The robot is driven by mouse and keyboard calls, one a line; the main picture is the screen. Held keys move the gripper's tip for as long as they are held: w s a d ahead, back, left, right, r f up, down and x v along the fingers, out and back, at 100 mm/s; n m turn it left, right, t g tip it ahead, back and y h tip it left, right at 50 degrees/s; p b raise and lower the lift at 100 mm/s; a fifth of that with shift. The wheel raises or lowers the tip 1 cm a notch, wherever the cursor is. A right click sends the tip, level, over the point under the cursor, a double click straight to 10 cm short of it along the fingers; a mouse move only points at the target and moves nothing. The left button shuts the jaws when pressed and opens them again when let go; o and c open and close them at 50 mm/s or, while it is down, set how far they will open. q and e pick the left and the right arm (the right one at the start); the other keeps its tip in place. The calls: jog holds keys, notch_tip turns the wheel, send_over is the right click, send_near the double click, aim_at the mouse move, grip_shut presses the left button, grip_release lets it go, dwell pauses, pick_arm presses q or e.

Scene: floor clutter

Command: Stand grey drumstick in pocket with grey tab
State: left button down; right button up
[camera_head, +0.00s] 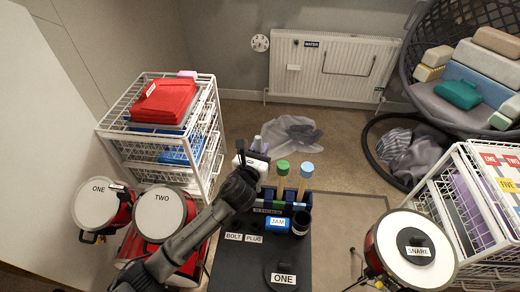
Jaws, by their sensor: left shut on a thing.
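My left gripper (255,160) reaches in from the lower left and is shut on the grey drumstick (257,143). Only the drumstick's greyish top shows above the fingers; its shaft is hidden by the gripper and arm. The gripper is at the left end of a dark pocketed holder (268,211). A green-headed drumstick (282,168) and a light-blue-headed drumstick (306,171) stand upright in the holder. I cannot make out the grey tab, and the holder's left end is partly covered by my gripper. My right gripper is not in view.
A blue JAM box (277,224) and a dark cup (301,222) are at the holder's front. White-topped drums (160,213) are at left, a snare drum (416,250) at right. A white wire rack (118,150) stands behind the left drums. Floor behind the holder has grey cloth (291,132).

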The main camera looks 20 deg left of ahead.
pick_arm(q)
notch_tip(320, 180, down, 8)
jog(key=b, duration=0.4)
dwell(0.4)
jog(key=c, duration=0.9)
grip_release()
jog(key=shift+c, duration=0.2)
jog(key=shift+s+p, duration=0.35)
jog(key=shift+s, duration=0.25)
jog(key=s+p, duration=0.3)
jog(key=s, duration=0.9)
jog(key=shift+s, duration=0.35)
